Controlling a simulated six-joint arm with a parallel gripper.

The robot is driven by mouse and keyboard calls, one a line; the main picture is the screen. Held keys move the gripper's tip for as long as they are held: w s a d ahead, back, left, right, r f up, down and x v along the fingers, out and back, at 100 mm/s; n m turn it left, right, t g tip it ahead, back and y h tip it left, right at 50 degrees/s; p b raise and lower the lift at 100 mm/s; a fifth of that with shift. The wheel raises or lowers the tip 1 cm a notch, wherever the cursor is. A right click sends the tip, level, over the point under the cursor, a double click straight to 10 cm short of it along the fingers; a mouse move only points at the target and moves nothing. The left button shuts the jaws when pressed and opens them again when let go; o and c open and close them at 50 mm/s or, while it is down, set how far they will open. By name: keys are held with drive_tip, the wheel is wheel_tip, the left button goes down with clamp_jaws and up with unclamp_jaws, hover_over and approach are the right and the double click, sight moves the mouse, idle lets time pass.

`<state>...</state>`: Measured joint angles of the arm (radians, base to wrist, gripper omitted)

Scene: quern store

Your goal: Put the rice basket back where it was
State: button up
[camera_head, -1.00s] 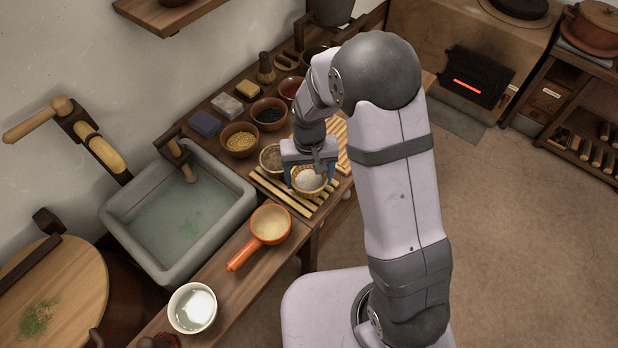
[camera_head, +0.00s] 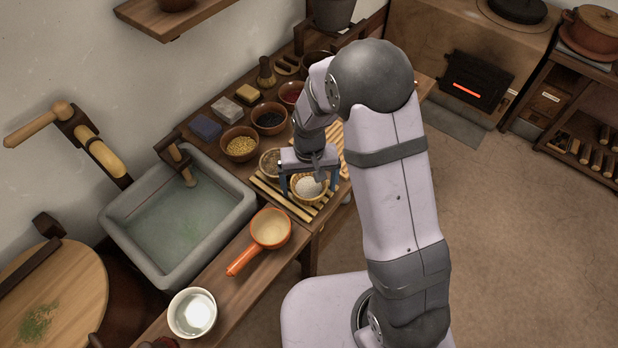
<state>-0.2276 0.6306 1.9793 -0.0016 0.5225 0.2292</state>
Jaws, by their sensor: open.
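The rice basket (camera_head: 308,188) is a small round tan basket with white rice in it. It sits on the slatted wooden rack (camera_head: 283,199) at the counter's edge, to the right of the sink. My gripper (camera_head: 309,188) is open, with its fingers to the left and right of the basket. The gripper body hides part of the basket's far side. I cannot tell whether the fingers touch it.
A bowl of brownish contents (camera_head: 270,163) stands close to my gripper's left. Bowls of yellow grain (camera_head: 239,144) and dark grain (camera_head: 269,118) stand behind. An orange-handled pan (camera_head: 268,230) and a white bowl (camera_head: 193,312) are in front. The stone sink (camera_head: 230,228) is left.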

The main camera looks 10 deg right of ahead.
sight(309, 189)
wheel_tip(309, 189, up, 12)
drive_tip(key=b, duration=0.2)
drive_tip(key=s+d+f, duration=0.1)
drive_tip(key=s+d, duration=0.3)
drive_tip(key=s, duration=0.4)
drive_tip(key=s+d, duration=0.5)
drive_tip(key=s, duration=0.3)
drive_tip(key=shift+f, duration=0.4)
drive_tip(key=shift+a, duration=0.1)
wheel_tip(309, 189, up, 2)
drive_tip(key=p, duration=0.2)
drive_tip(key=shift+r+p, duration=0.25)
drive_tip(key=shift+p, duration=0.15)
